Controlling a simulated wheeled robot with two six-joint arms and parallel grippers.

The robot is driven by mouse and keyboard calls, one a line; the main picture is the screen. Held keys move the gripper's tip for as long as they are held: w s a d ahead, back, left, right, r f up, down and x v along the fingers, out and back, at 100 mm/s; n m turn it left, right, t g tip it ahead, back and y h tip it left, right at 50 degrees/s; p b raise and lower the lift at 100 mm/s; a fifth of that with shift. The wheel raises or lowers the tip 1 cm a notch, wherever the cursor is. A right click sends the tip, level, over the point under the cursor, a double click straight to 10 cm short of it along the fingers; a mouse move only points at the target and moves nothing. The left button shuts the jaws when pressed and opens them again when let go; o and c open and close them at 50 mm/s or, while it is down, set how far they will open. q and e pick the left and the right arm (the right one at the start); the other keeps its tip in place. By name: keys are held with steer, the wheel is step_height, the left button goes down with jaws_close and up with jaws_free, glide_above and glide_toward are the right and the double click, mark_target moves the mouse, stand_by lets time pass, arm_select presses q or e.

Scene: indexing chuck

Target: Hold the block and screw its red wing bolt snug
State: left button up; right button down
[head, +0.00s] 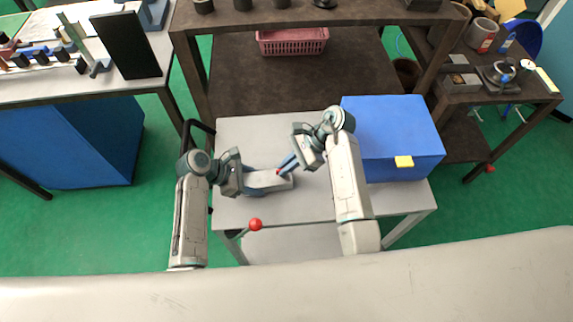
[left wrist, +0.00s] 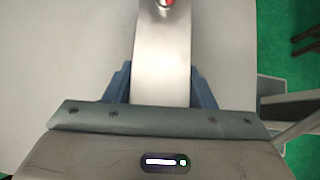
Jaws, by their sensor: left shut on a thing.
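The block (head: 268,181) is a pale grey bar lying on the light table. My left gripper (head: 252,181) is shut on its left end. In the left wrist view the block (left wrist: 163,60) runs up between the two blue fingers (left wrist: 160,88). The red wing bolt (head: 278,172) is a small red spot on the block's upper side near its right end. It also shows at the top edge of the left wrist view (left wrist: 167,3), partly cut off. My right gripper (head: 283,168) reaches down to the bolt from the upper right. Its fingers look close together, but their gap is too small to judge.
A blue box (head: 392,130) with a yellow tag (head: 404,161) stands on the table's right side. A red ball (head: 256,224) shows at the table's front edge. A dark shelf with a pink basket (head: 292,42) stands behind. The table's front middle (head: 310,207) is clear.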

steer(key=shift+m+t, duration=0.3)
steer(key=shift+m, duration=0.1)
steer(key=m+t, duration=0.2)
steer(key=m, duration=0.1)
steer(key=shift+s+t, duration=0.25)
steer(key=shift+t, duration=0.05)
steer(key=shift+s+m+t, duration=0.1)
steer(key=shift+m+t, duration=1.3)
steer(key=shift+m, duration=0.5)
steer(key=c, duration=1.6)
jaws_free()
steer(key=shift+o, duration=0.2)
steer(key=v, duration=1.2)
steer(key=shift+a+r, duration=0.15)
steer(key=shift+r, duration=0.05)
